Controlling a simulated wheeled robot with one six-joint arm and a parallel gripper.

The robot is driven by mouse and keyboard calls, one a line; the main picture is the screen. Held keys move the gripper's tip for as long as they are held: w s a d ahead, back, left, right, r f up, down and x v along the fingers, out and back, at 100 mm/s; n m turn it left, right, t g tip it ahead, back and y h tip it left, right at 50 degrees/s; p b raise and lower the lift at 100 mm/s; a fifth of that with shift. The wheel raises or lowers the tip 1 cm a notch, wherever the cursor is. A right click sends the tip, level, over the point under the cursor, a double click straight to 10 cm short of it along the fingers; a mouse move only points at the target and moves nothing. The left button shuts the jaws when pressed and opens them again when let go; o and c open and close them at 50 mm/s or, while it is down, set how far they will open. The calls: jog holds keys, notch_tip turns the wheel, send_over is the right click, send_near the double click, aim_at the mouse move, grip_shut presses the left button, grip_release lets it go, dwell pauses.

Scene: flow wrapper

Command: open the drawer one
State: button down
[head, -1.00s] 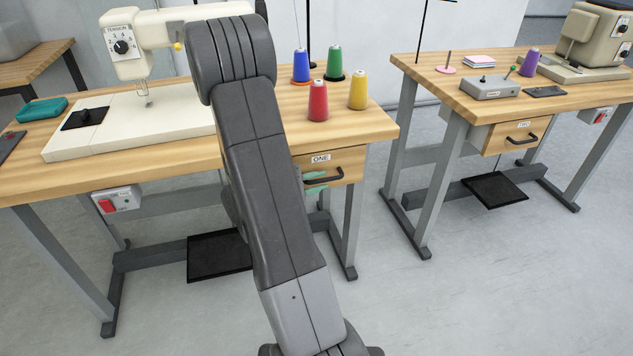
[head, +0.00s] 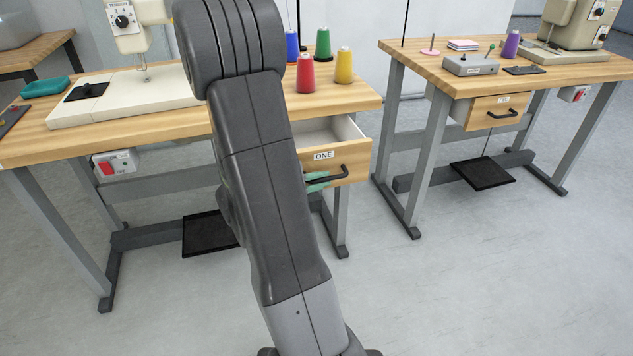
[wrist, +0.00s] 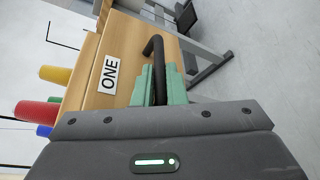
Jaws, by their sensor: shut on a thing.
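Drawer one (head: 345,160), with a wooden front and a white label "ONE", stands pulled partly out from under the left table. Its pale inside shows above the front. Its dark bar handle (head: 340,174) also shows in the wrist view (wrist: 153,48). My gripper (head: 317,182) has green fingers, which also show in the wrist view (wrist: 160,84). They are shut on the handle. In the head view my arm hides the left part of the drawer and much of the gripper.
Spools, among them a yellow one (head: 344,66) and a red one (head: 305,74), stand on the left table (head: 180,125) above the drawer. The right table (head: 430,75) has its own shut drawer (head: 495,112). The floor in front of both tables is clear.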

jog(key=s+d+b, duration=0.2)
jog(key=s, duration=0.5)
jog(key=shift+d, duration=0.15)
jog(key=shift+f, duration=0.1)
jog(key=c, duration=1.5)
grip_release()
jog(key=shift+w, duration=0.1)
jog(key=p+v, duration=0.4)
jog(key=v, duration=1)
jog(key=shift+w+d, duration=0.15)
jog(key=b+x, duration=0.3)
jog(key=x, duration=0.9)
jog(key=shift+w+d+b, duration=0.2)
jog(key=shift+b, duration=0.1)
